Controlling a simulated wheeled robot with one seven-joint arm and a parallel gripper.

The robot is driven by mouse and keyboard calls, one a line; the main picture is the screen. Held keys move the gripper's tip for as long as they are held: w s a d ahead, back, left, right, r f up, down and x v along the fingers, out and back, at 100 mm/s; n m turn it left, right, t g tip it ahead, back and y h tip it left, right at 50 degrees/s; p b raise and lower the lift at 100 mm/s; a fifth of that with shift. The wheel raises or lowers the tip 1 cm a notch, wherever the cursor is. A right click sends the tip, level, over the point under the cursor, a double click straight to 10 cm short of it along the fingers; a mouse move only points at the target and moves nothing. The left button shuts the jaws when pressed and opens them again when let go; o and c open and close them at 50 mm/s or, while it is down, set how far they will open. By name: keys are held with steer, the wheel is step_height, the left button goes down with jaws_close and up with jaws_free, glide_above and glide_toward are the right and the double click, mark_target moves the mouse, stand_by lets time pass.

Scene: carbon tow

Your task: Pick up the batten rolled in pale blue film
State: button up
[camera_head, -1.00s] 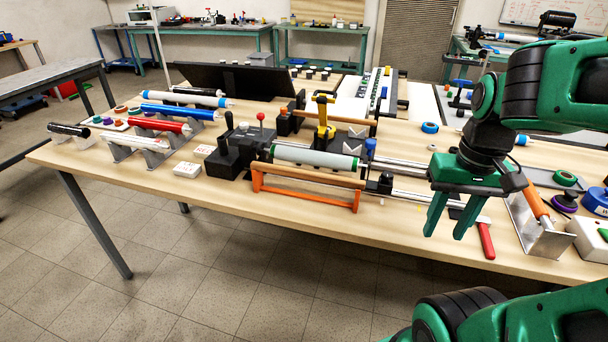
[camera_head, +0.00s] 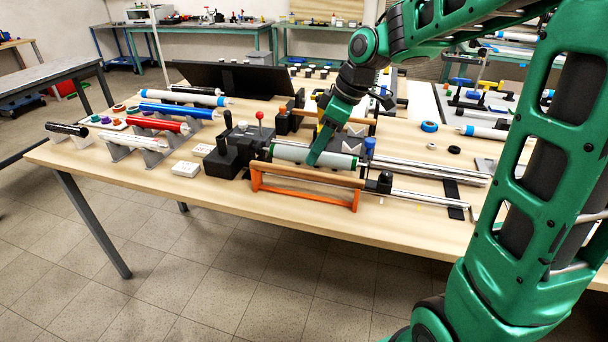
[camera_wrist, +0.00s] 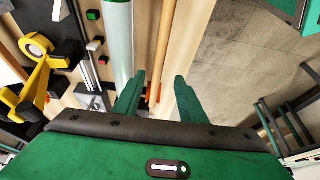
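A pale blue-green film roll (camera_head: 288,154) with green ends lies in the dark fixture at the table's middle. It also shows in the wrist view (camera_wrist: 117,45), upper left, close to my left finger. A bare wooden bar (camera_head: 308,175) lies parallel in front of it on an orange frame; in the wrist view this bar (camera_wrist: 163,45) runs up from between my fingers. My gripper (camera_head: 316,158) is over the roll's right half and partly hides it. In the wrist view my gripper (camera_wrist: 159,76) has its fingers apart, with nothing clasped. Contact cannot be told.
A black lever block (camera_head: 229,158) stands left of the fixture. Silver rails (camera_head: 430,170) run right. A yellow clamp (camera_wrist: 35,75) is near my gripper.

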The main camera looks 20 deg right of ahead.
mark_target(305, 171)
steer(key=shift+x, duration=3.4)
steer(key=shift+d, duration=0.2)
jaws_close()
